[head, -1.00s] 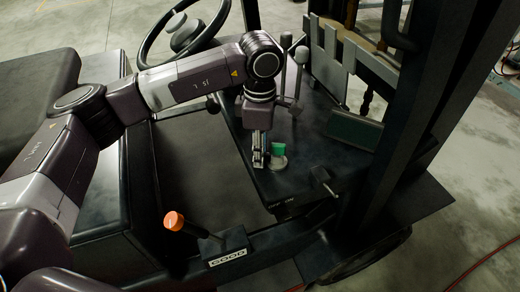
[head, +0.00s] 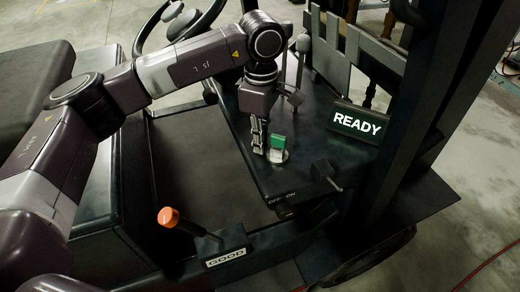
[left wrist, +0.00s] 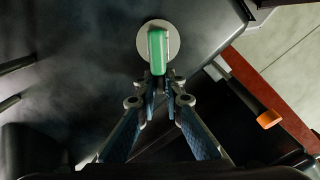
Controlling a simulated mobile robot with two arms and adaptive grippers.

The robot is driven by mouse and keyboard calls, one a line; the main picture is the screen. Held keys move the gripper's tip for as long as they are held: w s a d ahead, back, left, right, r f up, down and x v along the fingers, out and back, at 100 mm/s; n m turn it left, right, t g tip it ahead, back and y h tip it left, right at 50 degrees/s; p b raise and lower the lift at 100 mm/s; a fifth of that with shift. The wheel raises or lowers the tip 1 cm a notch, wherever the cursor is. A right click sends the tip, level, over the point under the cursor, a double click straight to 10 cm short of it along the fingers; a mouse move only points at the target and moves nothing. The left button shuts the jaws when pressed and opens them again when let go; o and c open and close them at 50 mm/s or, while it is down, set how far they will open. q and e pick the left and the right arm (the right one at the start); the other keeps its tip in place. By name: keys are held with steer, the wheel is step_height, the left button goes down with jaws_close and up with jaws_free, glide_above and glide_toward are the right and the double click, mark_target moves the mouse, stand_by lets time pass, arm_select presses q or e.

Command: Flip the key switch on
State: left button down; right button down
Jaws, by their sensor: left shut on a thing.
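The key switch has a green key (head: 277,145) on a round pale base (head: 279,156), set in the dark dash panel. The panel edge carries the marking "OFF - ON". A small display (head: 357,122) behind it is lit and reads "READY". My left gripper (head: 264,148) is at the key from its left side in the head view. In the left wrist view its fingers (left wrist: 159,85) are closed together on the near end of the green key (left wrist: 157,50), above the round base (left wrist: 171,39). My right gripper is not in view.
A steering wheel (head: 181,24) and upright levers (head: 302,45) stand behind my left arm. An orange-tipped lever (head: 169,217) rises in front, by a "GOOD" label (head: 226,258). A dark mast (head: 425,85) stands at right.

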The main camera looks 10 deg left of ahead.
arm_select(q)
steer(key=shift+w+r, duration=0.1)
stand_by(0.3)
steer(key=c, duration=2)
jaws_free()
steer(key=shift+c, duration=0.2)
step_height(320, 180, up, 12)
